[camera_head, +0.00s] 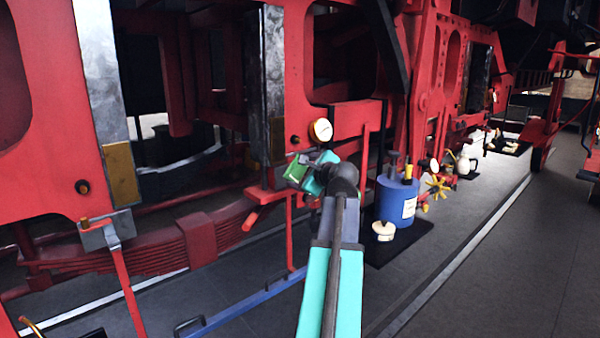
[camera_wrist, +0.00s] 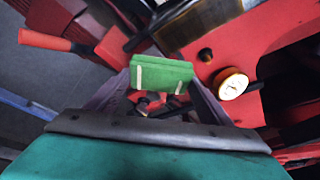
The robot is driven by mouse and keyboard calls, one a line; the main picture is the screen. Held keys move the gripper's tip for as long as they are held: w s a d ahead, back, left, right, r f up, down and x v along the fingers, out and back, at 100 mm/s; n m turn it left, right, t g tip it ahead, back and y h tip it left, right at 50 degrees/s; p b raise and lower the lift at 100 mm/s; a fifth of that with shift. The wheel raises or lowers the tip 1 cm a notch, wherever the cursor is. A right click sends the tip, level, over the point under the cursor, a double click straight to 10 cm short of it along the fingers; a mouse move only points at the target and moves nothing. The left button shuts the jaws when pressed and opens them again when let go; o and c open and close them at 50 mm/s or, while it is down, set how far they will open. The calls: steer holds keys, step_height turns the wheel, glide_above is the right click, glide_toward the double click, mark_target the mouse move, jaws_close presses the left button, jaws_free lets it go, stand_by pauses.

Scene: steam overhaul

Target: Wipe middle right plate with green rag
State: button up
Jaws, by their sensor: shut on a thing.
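My gripper (camera_head: 312,168) is shut on the green rag (camera_head: 296,169), a small block-like green piece. In the wrist view the rag (camera_wrist: 160,73) sits between my two fingertips. A tall grey metal plate (camera_head: 272,70) on the red frame stands just behind and above my gripper, with a brownish plate (camera_head: 277,141) at its lower end. The rag appears close below this lower end, but I cannot tell whether it touches. Another tall grey plate (camera_head: 100,70) with a brass-brown plate (camera_head: 121,173) stands at the left, away from my gripper.
A round gauge (camera_head: 321,130) is just above my gripper. It also shows in the wrist view (camera_wrist: 231,84). A blue canister (camera_head: 396,203) stands on a dark mat at right. A red-handled tool (camera_head: 128,285) hangs at left.

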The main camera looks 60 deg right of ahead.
mark_target(290, 166)
steer(key=shift+w, duration=0.2)
steer(key=shift+w+d+b, duration=0.15)
steer(key=shift+w+d, duration=0.15)
steer(key=shift+w, duration=0.55)
steer(key=shift+w+d+b, duration=0.15)
steer(key=shift+w+d, duration=0.2)
steer(key=shift+w, duration=0.5)
steer(key=shift+w+d+b, duration=0.15)
steer(key=shift+w+d, duration=0.15)
steer(key=shift+w, duration=0.55)
steer(key=shift+w+d+p, duration=0.15)
steer(key=shift+w, duration=0.35)
steer(key=shift+w+d+p, duration=0.15)
steer(key=shift+w, duration=0.35)
steer(key=shift+r, duration=0.1)
steer(key=shift+s+r+p, duration=0.15)
steer(key=shift+r+p, duration=1.55)
steer(key=shift+r, duration=0.2)
steer(key=shift+r, duration=0.1)
steer(key=shift+r+p, duration=1.6)
steer(key=shift+r, duration=0.25)
